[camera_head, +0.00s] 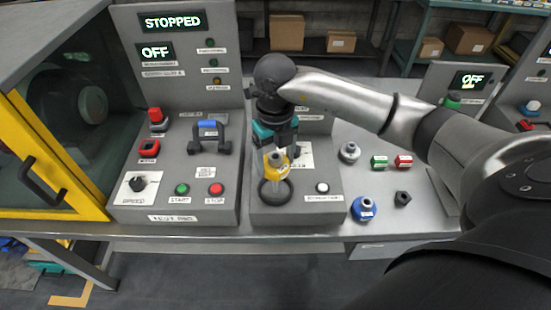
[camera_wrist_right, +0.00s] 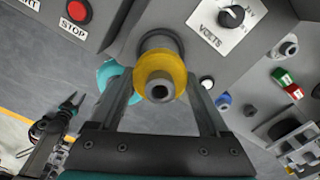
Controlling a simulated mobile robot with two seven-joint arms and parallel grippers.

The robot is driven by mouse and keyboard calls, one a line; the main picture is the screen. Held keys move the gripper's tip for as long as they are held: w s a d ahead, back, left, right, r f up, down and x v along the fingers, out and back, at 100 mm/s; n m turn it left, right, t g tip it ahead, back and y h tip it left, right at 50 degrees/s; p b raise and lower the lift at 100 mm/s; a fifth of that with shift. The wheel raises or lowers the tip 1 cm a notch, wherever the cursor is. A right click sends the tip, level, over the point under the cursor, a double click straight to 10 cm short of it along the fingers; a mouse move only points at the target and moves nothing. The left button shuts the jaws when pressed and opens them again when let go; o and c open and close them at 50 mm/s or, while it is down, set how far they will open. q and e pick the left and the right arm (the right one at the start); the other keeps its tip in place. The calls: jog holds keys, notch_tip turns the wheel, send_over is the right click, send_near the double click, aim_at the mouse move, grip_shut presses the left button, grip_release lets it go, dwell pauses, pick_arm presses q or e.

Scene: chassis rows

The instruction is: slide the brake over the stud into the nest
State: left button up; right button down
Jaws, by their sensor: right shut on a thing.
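My right gripper (camera_head: 277,160) points down over the middle console and is shut on the yellow brake (camera_head: 275,166). In the right wrist view the brake (camera_wrist_right: 160,80) is a yellow ring with a grey hub, between the two fingers. A dark round ring (camera_head: 273,192), which looks like the nest, lies on the console below the brake. In the wrist view a dark cylinder (camera_wrist_right: 158,43) shows behind the brake. I cannot tell whether the brake is around the stud. What may be my left gripper (camera_wrist_right: 70,103) shows small at the wrist view's lower left; its jaw state is unclear.
The left console carries a blue-topped handle (camera_head: 208,130) and start and stop buttons. Right of the middle console lie a blue flanged part (camera_head: 363,208), a black nut (camera_head: 402,198), a grey round part (camera_head: 349,152) and green and red blocks. My right arm spans the right side.

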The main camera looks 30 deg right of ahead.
aim_at(275, 191)
jog(key=shift+f+b, duration=1)
jog(key=shift+f, duration=0.2)
dwell(0.5)
jog(key=shift+f+b, duration=2.1)
jog(key=shift+f, duration=0.55)
jog(key=shift+c, duration=0.5)
grip_release()
jog(key=shift+o, duration=0.5)
jog(key=shift+s+f, duration=0.1)
notch_tip(275, 191, up, 16)
jog(key=p, duration=0.2)
jog(key=shift+f, duration=0.2)
